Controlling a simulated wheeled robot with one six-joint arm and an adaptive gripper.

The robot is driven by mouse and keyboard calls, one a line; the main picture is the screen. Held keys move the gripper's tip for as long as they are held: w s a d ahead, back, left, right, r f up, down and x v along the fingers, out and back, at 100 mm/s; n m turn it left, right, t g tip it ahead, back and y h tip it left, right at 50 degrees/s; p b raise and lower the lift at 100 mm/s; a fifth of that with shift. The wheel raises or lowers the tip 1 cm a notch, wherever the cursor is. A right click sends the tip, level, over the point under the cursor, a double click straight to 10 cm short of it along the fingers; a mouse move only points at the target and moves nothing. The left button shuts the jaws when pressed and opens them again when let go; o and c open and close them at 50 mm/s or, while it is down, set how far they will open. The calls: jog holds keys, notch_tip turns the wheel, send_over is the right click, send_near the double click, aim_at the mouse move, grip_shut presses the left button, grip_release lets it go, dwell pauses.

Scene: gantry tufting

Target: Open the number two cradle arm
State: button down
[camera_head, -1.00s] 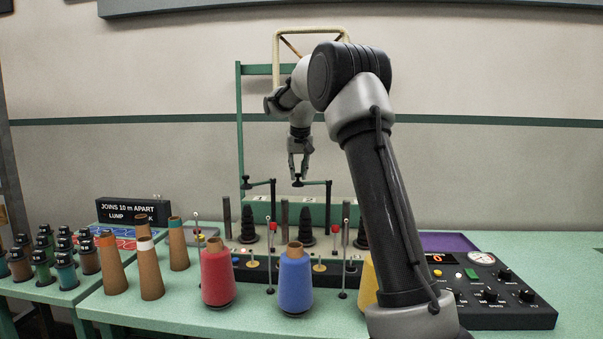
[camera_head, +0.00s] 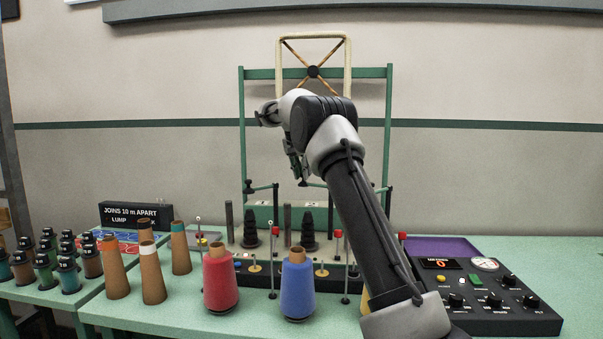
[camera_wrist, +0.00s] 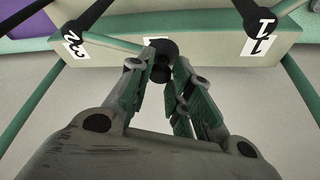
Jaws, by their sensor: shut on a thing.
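In the head view my gripper (camera_head: 299,171) is at the left end of the bar. The number one cradle arm (camera_head: 262,188) stands to the left, with its plate (camera_wrist: 258,36) in the wrist view.
A green frame (camera_head: 242,130) stands around the cradle. Red (camera_head: 220,280) and blue (camera_head: 297,285) yarn cones stand in front, with thin red-topped posts (camera_head: 345,270) near them. Bare cones (camera_head: 152,275) stand at left, a control box (camera_head: 490,305) at right.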

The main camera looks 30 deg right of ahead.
jog(key=shift+r, duration=0.1)
dwell(0.3)
jog(key=c, duration=1.3)
grip_release()
jog(key=shift+o, duration=0.2)
jog(key=v, duration=1.2)
